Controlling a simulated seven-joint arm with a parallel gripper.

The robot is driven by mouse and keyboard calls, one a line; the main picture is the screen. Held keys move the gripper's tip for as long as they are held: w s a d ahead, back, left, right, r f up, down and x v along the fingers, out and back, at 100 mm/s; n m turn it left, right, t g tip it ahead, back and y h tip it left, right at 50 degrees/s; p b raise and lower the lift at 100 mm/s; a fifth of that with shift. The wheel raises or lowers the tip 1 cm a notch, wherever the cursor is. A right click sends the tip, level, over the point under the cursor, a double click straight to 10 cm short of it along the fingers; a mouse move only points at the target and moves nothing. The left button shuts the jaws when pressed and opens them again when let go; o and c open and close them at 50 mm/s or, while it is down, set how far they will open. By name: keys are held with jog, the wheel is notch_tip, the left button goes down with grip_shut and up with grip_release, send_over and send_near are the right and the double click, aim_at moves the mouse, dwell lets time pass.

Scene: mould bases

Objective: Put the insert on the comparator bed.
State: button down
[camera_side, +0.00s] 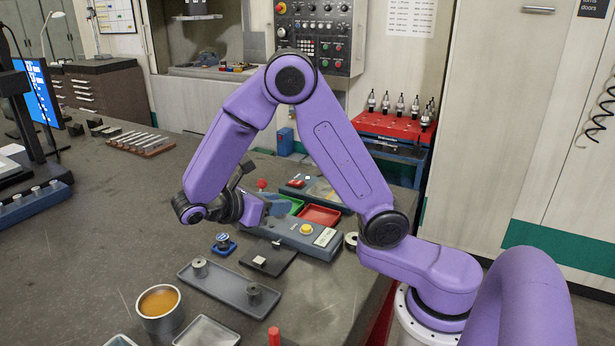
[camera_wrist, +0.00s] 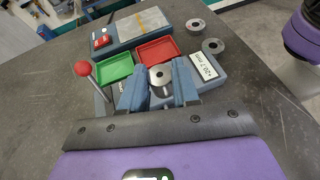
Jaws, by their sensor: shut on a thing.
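My gripper (camera_wrist: 160,92) is shut on the insert (camera_wrist: 160,75), a short grey metal cylinder with a dark hole in its top, held between two blue-grey fingers. In the side view my gripper (camera_side: 258,212) is just behind and left of the blue-grey comparator (camera_side: 290,236); the insert is hidden there. The comparator has a yellow button and a white label, which shows in the wrist view (camera_wrist: 203,68) right of the fingers. A dark flat plate (camera_side: 284,256) with a pale square on it lies in front of the comparator; I cannot tell if it is the bed.
A green tray (camera_wrist: 112,69) and a red tray (camera_wrist: 158,48) sit beyond the fingers. A red-knobbed lever (camera_wrist: 84,69) stands at left. A grey tray (camera_side: 226,289) holds two metal cylinders. A cup of amber liquid (camera_side: 160,304) stands nearer.

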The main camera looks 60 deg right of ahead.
jog(key=a, duration=0.1)
jog(key=a+f, duration=0.2)
jog(key=a, duration=0.1)
jog(key=shift+w+f, duration=0.1)
jog(key=shift+w, duration=0.25)
jog(key=shift+f, duration=2.95)
jog(key=c, duration=0.8)
grip_release()
jog(key=shift+o, duration=0.2)
jog(key=shift+a, duration=0.1)
jog(key=v, duration=1.7)
jog(key=shift+w, duration=0.1)
